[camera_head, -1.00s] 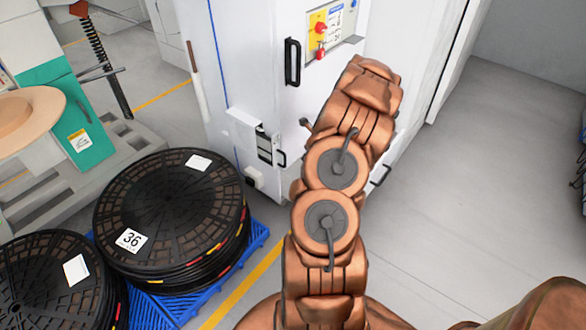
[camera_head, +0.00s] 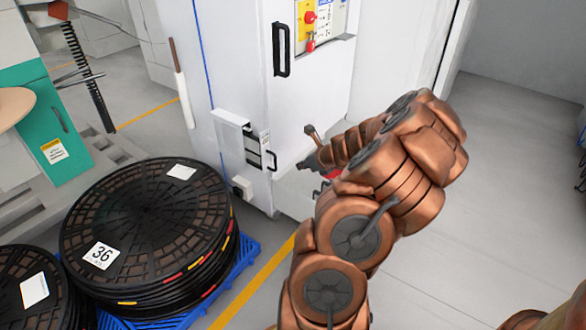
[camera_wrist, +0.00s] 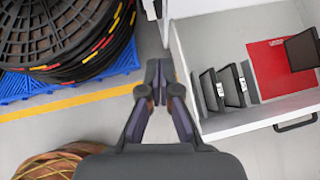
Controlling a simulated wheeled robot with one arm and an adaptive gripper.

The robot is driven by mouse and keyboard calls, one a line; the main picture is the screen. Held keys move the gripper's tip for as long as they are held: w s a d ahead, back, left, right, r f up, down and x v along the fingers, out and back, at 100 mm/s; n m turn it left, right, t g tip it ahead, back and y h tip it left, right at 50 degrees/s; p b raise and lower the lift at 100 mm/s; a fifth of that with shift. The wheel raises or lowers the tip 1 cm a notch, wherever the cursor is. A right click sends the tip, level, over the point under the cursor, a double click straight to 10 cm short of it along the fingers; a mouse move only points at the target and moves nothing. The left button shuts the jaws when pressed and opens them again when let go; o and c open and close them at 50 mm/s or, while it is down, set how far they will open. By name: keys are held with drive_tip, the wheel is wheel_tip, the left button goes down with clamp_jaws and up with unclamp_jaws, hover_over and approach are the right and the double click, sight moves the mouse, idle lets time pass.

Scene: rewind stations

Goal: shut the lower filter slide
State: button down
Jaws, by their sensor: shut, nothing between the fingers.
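In the wrist view an open white filter slide (camera_wrist: 215,130) stands at the right. It has a dark bar handle (camera_wrist: 295,122) on its front face. Inside are two dark framed filters (camera_wrist: 222,88), a red panel (camera_wrist: 283,68) and a dark block (camera_wrist: 303,50). I cannot tell from this view whether it is the lower slide; in the head view my arm covers that part of the cabinet front. My gripper (camera_wrist: 156,72) is shut and empty, to the left of the slide's side wall and apart from the handle.
The white cabinet (camera_head: 235,60) has a tall handle (camera_head: 282,50), a smaller handle (camera_head: 272,161) and a red-yellow switch (camera_head: 309,15). Stacked black reels (camera_head: 145,225) on a blue pallet (camera_head: 247,250) stand at left. The floor (camera_head: 500,170) at right is clear.

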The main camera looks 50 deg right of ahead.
drive_tip(key=w+r+b+x, duration=0.1)
drive_tip(key=b+x, duration=0.3)
drive_tip(key=x, duration=0.8)
drive_tip(key=shift+w+r+b, duration=0.3)
drive_tip(key=shift+w+r, duration=0.05)
drive_tip(key=shift+w, duration=0.05)
drive_tip(key=shift+d+r, duration=0.1)
